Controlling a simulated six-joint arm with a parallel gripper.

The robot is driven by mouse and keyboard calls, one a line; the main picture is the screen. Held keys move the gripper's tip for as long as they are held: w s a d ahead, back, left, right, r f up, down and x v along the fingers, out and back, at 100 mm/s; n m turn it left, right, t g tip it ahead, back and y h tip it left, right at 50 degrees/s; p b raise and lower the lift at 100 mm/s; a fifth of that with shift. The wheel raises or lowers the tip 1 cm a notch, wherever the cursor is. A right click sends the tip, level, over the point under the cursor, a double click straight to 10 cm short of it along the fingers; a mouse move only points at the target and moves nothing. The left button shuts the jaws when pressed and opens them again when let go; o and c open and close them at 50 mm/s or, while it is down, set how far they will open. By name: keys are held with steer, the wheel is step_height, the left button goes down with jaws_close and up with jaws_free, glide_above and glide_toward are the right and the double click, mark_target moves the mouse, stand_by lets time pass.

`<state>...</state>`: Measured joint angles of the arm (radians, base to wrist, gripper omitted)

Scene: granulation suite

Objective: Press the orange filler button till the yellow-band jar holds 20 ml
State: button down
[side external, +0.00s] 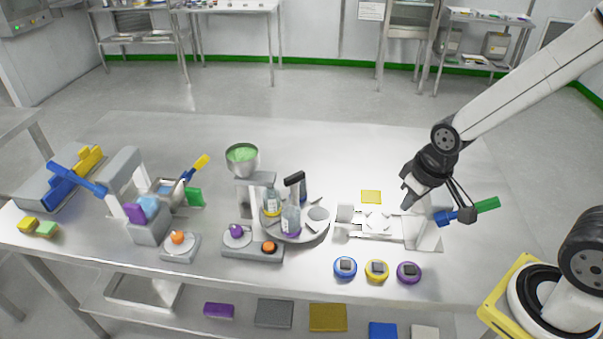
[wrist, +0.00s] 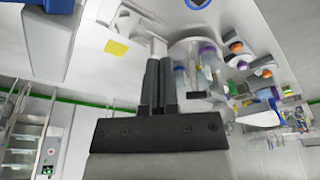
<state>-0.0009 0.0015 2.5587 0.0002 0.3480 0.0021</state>
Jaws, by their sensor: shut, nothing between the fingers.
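The filler (side external: 253,251) is a grey unit with a funnel of green granules (side external: 242,153) above it. An orange button (side external: 269,247) sits on its front right, beside a purple knob (side external: 237,231). The yellow-band jar (side external: 272,201) stands on a round grey turntable (side external: 308,232), behind a purple-band jar (side external: 291,220) that partly hides it. Its fill level is too small to read. My gripper (side external: 406,198) is shut and empty, above the table well to the right of the jars. In the wrist view its fingers (wrist: 158,85) are together.
A white fixture (side external: 385,226) with a green-and-blue handle (side external: 470,212) lies below my gripper. Blue, yellow and purple round pieces (side external: 377,270) line the front edge. A second orange knob (side external: 177,238) is on a separate base at left. The back of the table is clear.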

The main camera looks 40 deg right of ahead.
steer(key=w+a+f+m+t+y, duration=0.1)
steer(key=w+a+f+m+t, duration=0.15)
steer(key=w+a, duration=0.75)
steer(key=m+t+y, duration=0.2)
steer(key=t, duration=0.2)
glide_above(271, 247)
steer(key=shift+f+g, duration=0.25)
steer(key=shift+f, duration=1.7)
steer(key=shift+f, duration=0.15)
steer(key=shift+f, duration=4.25)
steer(key=shift+f, duration=0.9)
steer(key=shift+r, duration=0.9)
